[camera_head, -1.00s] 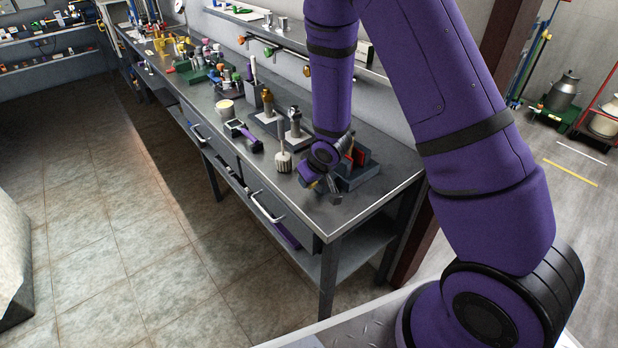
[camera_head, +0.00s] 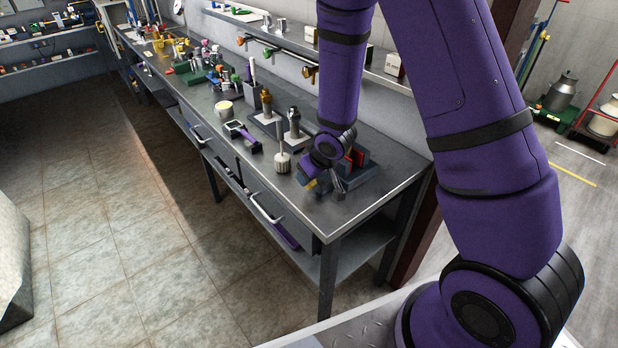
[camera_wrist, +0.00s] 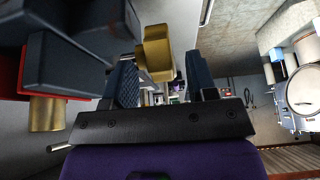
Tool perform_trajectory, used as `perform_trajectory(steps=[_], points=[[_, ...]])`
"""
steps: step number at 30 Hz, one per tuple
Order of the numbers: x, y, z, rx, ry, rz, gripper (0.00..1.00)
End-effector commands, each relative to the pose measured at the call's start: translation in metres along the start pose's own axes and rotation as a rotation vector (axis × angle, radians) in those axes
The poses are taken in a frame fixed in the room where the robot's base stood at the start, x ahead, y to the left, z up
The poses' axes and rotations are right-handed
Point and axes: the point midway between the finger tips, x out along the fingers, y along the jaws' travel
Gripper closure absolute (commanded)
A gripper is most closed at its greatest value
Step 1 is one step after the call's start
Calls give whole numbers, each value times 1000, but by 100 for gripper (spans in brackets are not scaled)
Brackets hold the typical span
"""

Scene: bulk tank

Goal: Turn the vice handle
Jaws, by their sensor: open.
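The vice (camera_head: 357,172), blue-grey with red between its jaws, stands at the near right end of the bench. It also fills the upper left of the wrist view (camera_wrist: 75,62). A brass-yellow piece that looks like the vice handle (camera_wrist: 157,50) shows between the two dark fingers of my gripper (camera_wrist: 165,80). It lies closer to the left finger; I cannot tell whether they touch. The fingers are apart. In the head view my purple wrist hides part of the vice, and a small yellow bit of the handle (camera_head: 311,184) shows beside it.
A white-bristled brush (camera_head: 282,162) stands left of my wrist. The bench's near right corner (camera_head: 335,222) is clear. A shelf runs along the wall.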

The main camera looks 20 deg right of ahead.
Motion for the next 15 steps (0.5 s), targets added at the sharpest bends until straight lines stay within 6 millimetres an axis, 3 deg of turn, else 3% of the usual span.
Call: perform_trajectory(steps=[6, 15], points=[[-34, 1, -1, 3, 3, 1, 48], [-68, 0, 1, 4, 0, 0, 48]])
